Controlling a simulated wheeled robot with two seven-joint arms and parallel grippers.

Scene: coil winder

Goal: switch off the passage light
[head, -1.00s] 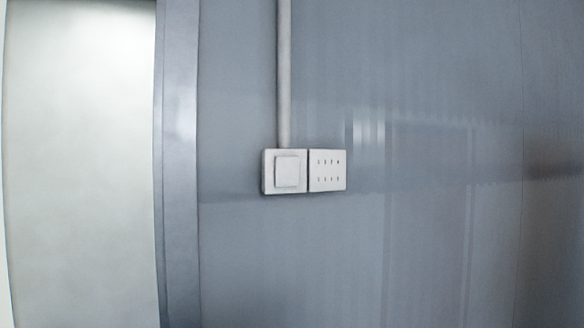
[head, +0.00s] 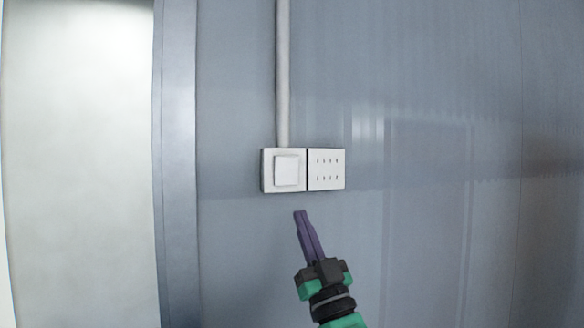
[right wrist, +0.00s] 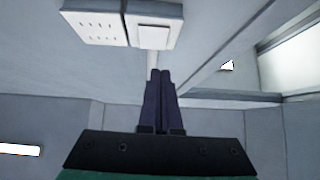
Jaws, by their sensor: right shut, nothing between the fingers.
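The light switch (head: 287,170) is a white square plate with a raised square rocker, on the grey wall. It also shows at the top of the right wrist view (right wrist: 153,36). My right gripper (head: 301,214) has purple fingers and is shut and empty. It is just below the switch in the head view, pointing up toward it, with a visible gap in the picture. In the right wrist view the shut fingers (right wrist: 158,72) point toward the switch. Whether the rocker is pressed in cannot be told. My left gripper is not in view.
A white plate with several small slots (head: 326,169) adjoins the switch on its right. A vertical conduit (head: 283,75) runs up from the switch. A metal door frame (head: 178,160) and a bright opening (head: 80,160) are at the left. The wall to the right is clear.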

